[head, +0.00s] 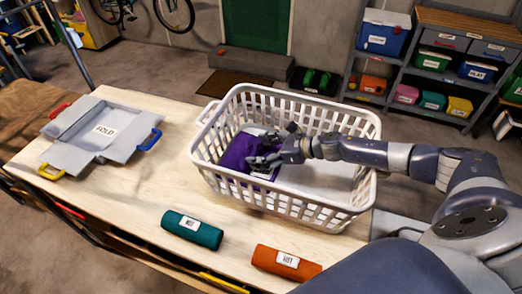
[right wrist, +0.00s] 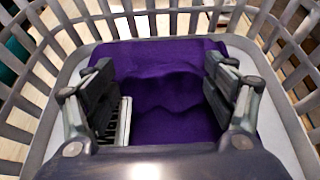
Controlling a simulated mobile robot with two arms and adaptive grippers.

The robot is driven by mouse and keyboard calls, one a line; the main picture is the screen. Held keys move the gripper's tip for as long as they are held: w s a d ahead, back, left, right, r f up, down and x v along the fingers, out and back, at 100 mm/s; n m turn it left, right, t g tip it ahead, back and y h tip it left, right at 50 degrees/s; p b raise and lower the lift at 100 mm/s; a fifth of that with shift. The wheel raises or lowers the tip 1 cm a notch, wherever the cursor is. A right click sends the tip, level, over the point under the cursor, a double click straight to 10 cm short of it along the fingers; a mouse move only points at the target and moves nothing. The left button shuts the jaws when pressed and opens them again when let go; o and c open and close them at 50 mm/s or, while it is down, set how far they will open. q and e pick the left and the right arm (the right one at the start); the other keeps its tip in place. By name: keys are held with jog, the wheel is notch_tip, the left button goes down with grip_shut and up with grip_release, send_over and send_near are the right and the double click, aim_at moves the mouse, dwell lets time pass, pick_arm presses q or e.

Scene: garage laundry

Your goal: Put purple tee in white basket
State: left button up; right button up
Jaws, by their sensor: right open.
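The white basket (head: 335,211) stands on the wooden table and has slatted walls. The purple tee (head: 236,155) lies inside it, toward the left, on the basket floor. My right gripper (head: 262,151) is inside the basket, over the tee. In the right wrist view my right gripper (right wrist: 162,100) has its fingers wide apart, with the purple tee (right wrist: 165,95) spread below and between them. A white label with dark letters shows beside the left finger, partly hidden by it. The basket walls (right wrist: 285,60) surround the gripper. My left gripper is not in view.
A grey folding board (head: 104,131) marked FOLD lies on the table (head: 130,205) at the left. A teal roll (head: 192,230) and an orange roll (head: 286,262) lie in front of the basket. Shelves with bins (head: 433,62) stand behind at the right.

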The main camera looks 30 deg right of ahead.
jog(key=shift+r, duration=0.25)
jog(key=shift+s+d, duration=0.2)
jog(key=shift+d, duration=0.05)
jog(key=b+v, duration=0.5)
jog(key=v, duration=0.6)
jog(key=shift+r, duration=0.2)
